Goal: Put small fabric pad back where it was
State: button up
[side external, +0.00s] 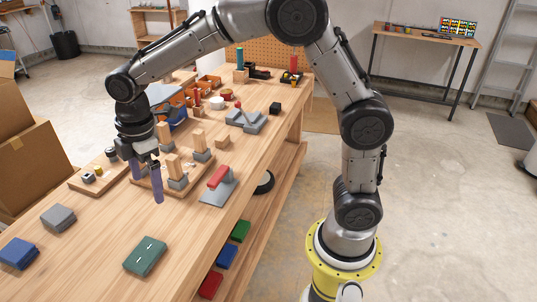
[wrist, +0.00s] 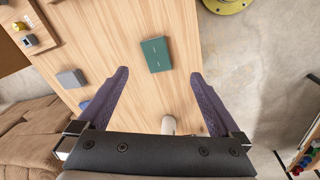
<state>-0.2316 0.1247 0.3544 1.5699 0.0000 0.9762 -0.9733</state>
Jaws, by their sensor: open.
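Three flat, pad-like blocks lie on the near part of the wooden table (side external: 95,225): a small grey one (side external: 58,217), a blue one (side external: 18,253) and a larger dark green one (side external: 145,256) with two pale marks. I cannot tell which is the small fabric pad. My gripper (side external: 146,180) is open and empty, above the table beside the wooden peg board, with its purple fingers pointing down. In the wrist view, the green block (wrist: 156,54) shows between the fingers (wrist: 160,76), the grey block (wrist: 71,79) is left of them, and the blue block (wrist: 85,105) is partly hidden.
A board with upright wooden pegs (side external: 172,165) stands close to my gripper. A grey plate with a red handle (side external: 218,180) is to its right. A small board with fittings (side external: 95,175) is at the left. The tabletop around the green block is clear.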

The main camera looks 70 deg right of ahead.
jog(key=s+d+r+m+t, duration=0.1)
jog(key=s+d+r+m, duration=0.3)
jog(key=s, duration=0.3)
jog(key=s+d+r+m+t, duration=0.1)
jog(key=s+d+r+m, duration=0.3)
jog(key=s, duration=0.4)
jog(key=s+d+f+m+t, duration=0.1)
jog(key=s+m, duration=0.4)
jog(key=s, duration=0.5)
jog(key=shift+s+d+f+m+t, duration=0.25)
jog(key=shift+d+m+t, duration=0.2)
jog(key=shift+t, duration=0.15)
